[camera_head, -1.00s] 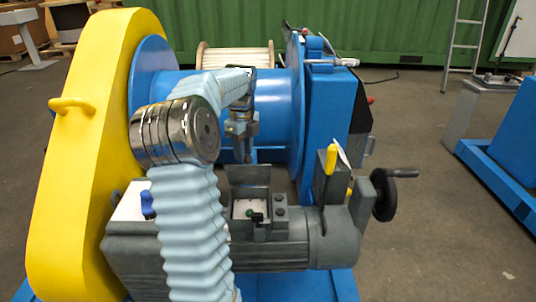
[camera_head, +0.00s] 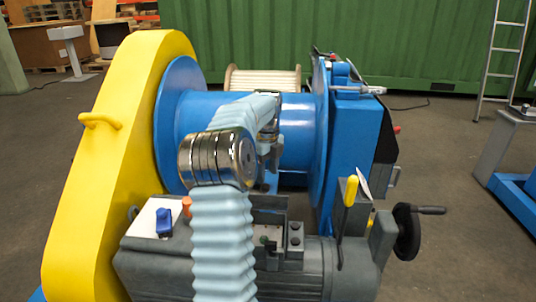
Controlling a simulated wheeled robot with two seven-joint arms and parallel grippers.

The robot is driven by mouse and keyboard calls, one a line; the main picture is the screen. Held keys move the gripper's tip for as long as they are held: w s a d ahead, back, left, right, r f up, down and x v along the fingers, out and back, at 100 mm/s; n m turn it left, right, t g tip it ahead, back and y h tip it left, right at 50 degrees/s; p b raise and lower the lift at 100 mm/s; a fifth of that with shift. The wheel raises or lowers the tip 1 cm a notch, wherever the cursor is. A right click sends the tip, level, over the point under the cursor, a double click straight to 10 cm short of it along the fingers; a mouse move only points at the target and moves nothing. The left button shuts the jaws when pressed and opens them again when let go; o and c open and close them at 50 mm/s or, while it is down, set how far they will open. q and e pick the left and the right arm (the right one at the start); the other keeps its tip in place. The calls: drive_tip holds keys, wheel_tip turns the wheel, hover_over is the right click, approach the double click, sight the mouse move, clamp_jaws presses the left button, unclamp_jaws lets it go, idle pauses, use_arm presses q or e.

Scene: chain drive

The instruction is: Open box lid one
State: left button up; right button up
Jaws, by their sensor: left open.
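A grey motor housing (camera_head: 305,268) carries a small open-topped box (camera_head: 267,238) with a pale inside and dark and green parts. A grey plate (camera_head: 270,203) stands at the box's back edge and looks like its raised lid. My left arm crosses in front and hides the left part of the box and plate. My left gripper (camera_head: 270,167) points down just behind and above the plate, partly hidden by my arm. It is open, with nothing seen between its fingers. I cannot tell whether it touches the plate. My right gripper is out of view.
A tall yellow guard (camera_head: 95,190) stands at the left and a blue drum (camera_head: 298,125) lies behind. A yellow-handled tool (camera_head: 350,191) and a crank wheel (camera_head: 410,230) are at the right. Blue (camera_head: 164,222) and orange (camera_head: 187,206) items sit left of my arm.

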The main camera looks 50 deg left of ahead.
use_arm(q)
wheel_tip(320, 180, up, 12)
drive_tip(key=shift+r, duration=0.2)
